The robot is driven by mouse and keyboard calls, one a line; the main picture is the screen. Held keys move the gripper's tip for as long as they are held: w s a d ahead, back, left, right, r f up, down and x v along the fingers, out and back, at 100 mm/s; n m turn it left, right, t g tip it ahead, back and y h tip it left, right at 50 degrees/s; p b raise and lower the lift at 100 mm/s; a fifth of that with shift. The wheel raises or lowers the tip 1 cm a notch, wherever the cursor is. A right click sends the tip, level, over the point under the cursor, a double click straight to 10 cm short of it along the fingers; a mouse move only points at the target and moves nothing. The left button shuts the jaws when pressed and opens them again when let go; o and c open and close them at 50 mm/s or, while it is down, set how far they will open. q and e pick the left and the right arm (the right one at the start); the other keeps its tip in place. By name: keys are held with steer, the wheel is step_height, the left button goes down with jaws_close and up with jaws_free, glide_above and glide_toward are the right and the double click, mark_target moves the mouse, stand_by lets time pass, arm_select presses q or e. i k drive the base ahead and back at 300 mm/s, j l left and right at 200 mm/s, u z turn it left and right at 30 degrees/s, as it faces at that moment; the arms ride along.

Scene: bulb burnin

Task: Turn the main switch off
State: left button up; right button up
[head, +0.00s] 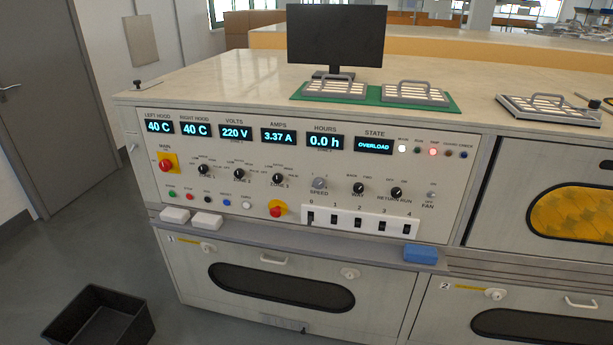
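The main switch (166,164) is a red knob on a yellow plate at the upper left of the control panel (330,180), under the label MAIN. Its exact turn position is too small to tell. The displays above are lit, and the state display (374,145) reads OVERLOAD. The amps display (278,136) reads 3.37 A. Neither of my grippers is in view.
White blocks (207,220) and a blue block (420,253) lie on the ledge. A black bin (100,318) stands on the floor.

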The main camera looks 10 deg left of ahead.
mark_target(165, 165)
steer(key=u, duration=1.3)
steer(key=i+j, duration=0.35)
steer(key=j, duration=0.15)
steer(key=i+j, duration=0.3)
steer(key=j, duration=0.15)
